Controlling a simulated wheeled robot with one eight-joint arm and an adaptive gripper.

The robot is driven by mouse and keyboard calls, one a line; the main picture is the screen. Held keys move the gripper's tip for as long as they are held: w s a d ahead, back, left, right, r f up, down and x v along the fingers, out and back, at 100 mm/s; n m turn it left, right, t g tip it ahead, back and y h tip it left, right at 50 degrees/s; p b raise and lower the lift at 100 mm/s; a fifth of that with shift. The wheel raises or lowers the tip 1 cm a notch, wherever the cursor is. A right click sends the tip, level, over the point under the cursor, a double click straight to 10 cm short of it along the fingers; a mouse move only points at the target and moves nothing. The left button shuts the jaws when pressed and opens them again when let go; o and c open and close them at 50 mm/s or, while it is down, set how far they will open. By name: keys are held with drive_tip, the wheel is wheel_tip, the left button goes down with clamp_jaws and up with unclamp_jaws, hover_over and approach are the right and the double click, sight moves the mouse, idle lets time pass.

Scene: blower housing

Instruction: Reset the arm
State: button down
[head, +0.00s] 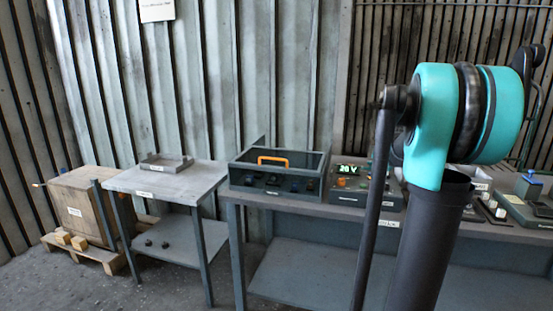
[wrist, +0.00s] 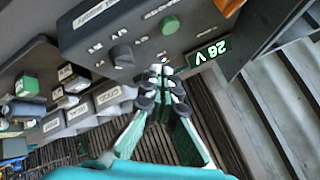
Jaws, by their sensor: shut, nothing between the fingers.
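My gripper (wrist: 160,75) shows in the wrist view with its fingertips together and nothing between them. In that view its tips overlap the front of a grey box with a lit green display reading 28 V (wrist: 208,53), a green button and a black knob. I cannot tell how far the tips are from the box. In the head view my teal and black arm stands at the right and the gripper is not visible. The same display box (head: 350,180) sits on the long bench, partly hidden behind the arm.
The long grey bench (head: 300,209) also carries a dark open-topped case with an orange handle (head: 272,160) and several small devices at the right. A smaller table (head: 140,182) with a shallow tray stands left, beside a wooden crate (head: 88,205) on a pallet. Corrugated wall stands behind.

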drive_tip(key=s+a+f+n+g, duration=0.1)
drive_tip(key=s+a+f+n, duration=0.2)
drive_tip(key=s, duration=0.9)
drive_tip(key=s+a+f+n+g+y, duration=0.1)
drive_tip(key=s+a+f+n, duration=0.3)
drive_tip(key=s+a+f, duration=0.6)
drive_tip(key=s+a+f+n+g, duration=0.2)
drive_tip(key=s+a+f, duration=0.4)
drive_tip(key=s, duration=0.8)
wheel_tip(320, 180, down, 3)
drive_tip(key=shift+s+a+n+g+y, duration=0.15)
drive_tip(key=shift+a+n+g+y, duration=0.15)
drive_tip(key=shift+n, duration=0.5)
